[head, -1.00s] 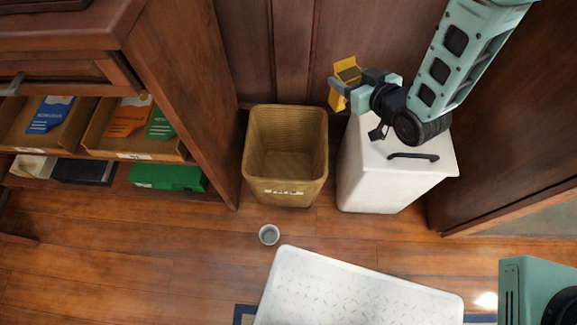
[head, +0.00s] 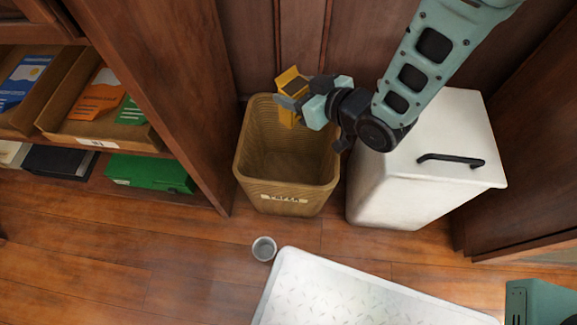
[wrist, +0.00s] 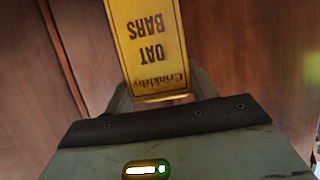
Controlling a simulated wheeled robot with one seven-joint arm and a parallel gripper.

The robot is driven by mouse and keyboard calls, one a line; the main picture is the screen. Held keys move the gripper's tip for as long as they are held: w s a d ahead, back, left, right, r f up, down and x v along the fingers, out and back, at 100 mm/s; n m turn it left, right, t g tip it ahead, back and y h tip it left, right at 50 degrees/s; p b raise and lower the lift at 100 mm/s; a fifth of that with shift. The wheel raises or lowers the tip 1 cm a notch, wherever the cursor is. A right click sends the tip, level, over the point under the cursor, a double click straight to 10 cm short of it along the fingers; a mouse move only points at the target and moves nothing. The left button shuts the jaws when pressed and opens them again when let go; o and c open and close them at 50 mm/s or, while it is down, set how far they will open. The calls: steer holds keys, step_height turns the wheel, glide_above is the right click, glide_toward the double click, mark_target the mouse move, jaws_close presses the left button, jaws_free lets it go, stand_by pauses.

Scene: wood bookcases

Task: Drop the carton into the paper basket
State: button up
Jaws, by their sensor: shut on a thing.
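The carton (head: 287,78) is a yellow box held in my gripper (head: 292,98) in the head view. In the wrist view the carton (wrist: 146,45) shows the words "OAT BARS" upside down, between the fingers. My gripper is shut on it. The paper basket (head: 286,197) is a tan woven bin with a "PAPER" label on its front, standing on the floor. In the head view the carton and gripper overlap the back right part of the basket's opening. Their exact height above the rim is hard to tell. The visible inside of the basket looks empty.
A white lidded bin (head: 450,135) with a dark handle stands right of the basket. A wooden bookcase (head: 185,110) is close on the left. Wood panelling stands behind.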

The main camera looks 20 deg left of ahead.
step_height(320, 180, down, 4)
steer(key=b, duration=0.2)
steer(key=shift+f+b, duration=0.2)
steer(key=shift+b, duration=0.2)
steer(key=o, duration=1)
steer(key=shift+o, duration=0.2)
steer(key=shift+d+r, duration=0.1)
steer(key=p+v, duration=0.8)
steer(key=v, duration=0.9)
steer(key=shift+s, duration=0.2)
